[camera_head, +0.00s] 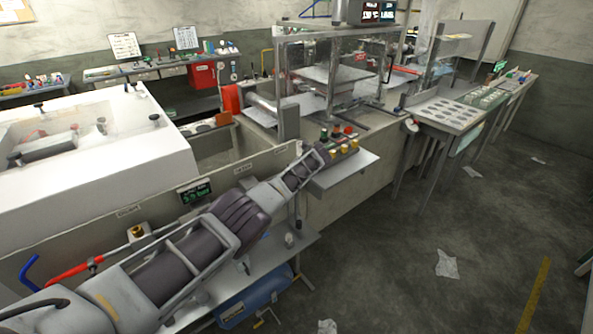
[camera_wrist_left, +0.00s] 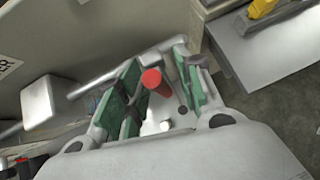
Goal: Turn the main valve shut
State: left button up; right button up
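The red end lies nearer the left finger, with a gap on the right; contact cannot be told. It may be the valve's handle; my arm hides that spot in the head view. A red lever (camera_head: 68,273) and a blue handle (camera_head: 28,270) show at the lower left. My right gripper is not in view.
A pressure display (camera_head: 195,191) is on the machine's front wall.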

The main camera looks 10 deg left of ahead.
pick_arm(q)
jog(key=shift+s+d+r, duration=0.15)
jog(key=shift+d+r, duration=0.1)
jog(key=shift+r, duration=0.1)
jog(key=v, duration=1.1)
dwell(1.1)
jog(key=shift+s, duration=0.15)
